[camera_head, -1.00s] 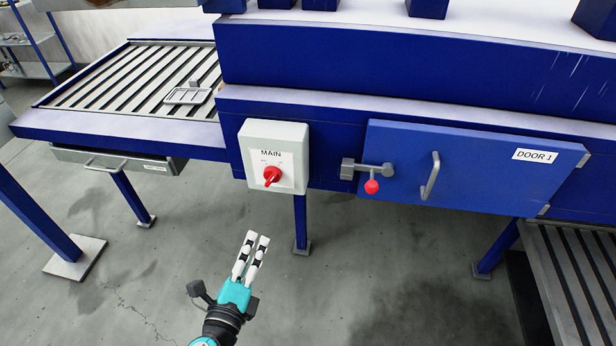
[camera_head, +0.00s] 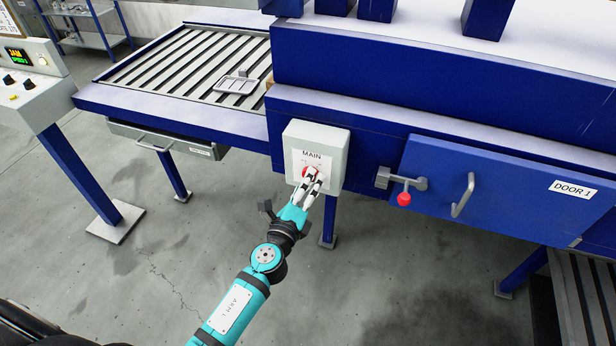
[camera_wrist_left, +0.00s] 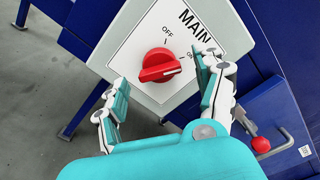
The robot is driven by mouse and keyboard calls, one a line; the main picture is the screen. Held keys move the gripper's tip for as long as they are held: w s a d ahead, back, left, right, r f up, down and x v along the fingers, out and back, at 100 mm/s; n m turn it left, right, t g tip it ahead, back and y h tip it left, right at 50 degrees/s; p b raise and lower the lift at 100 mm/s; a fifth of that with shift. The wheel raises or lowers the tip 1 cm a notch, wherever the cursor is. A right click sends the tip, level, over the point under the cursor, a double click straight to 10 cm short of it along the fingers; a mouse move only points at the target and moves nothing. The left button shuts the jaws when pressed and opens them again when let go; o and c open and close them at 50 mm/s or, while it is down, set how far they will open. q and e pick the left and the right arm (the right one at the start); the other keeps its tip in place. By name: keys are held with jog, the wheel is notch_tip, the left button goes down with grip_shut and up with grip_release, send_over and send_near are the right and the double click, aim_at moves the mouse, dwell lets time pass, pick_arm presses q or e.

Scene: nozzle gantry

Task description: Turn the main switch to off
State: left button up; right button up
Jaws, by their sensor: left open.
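The main switch is a red rotary knob (camera_wrist_left: 160,66) on a light grey box (camera_head: 318,143) labelled MAIN, fixed to the blue machine. In the left wrist view its white mark points right, toward a partly hidden label starting with O; the OFF label (camera_wrist_left: 166,29) is above the knob. My left gripper (camera_head: 310,180) is open in front of the box, its fingers spread on either side of the knob in the wrist view. No finger clearly touches the knob. In the head view the fingers partly cover the knob. My right gripper is not in view.
Right of the box are a latch with a red ball (camera_head: 404,199) and the blue DOOR 1 (camera_head: 510,187) with its handle (camera_head: 463,196). A roller conveyor (camera_head: 190,62) is at upper left. A control panel (camera_head: 28,85) stands at far left, its display reading JAM.

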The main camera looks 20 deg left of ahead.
pick_arm(q)
jog(key=shift+w, duration=1.1)
jog(key=c, duration=1.2)
jog(key=shift+o, duration=0.2)
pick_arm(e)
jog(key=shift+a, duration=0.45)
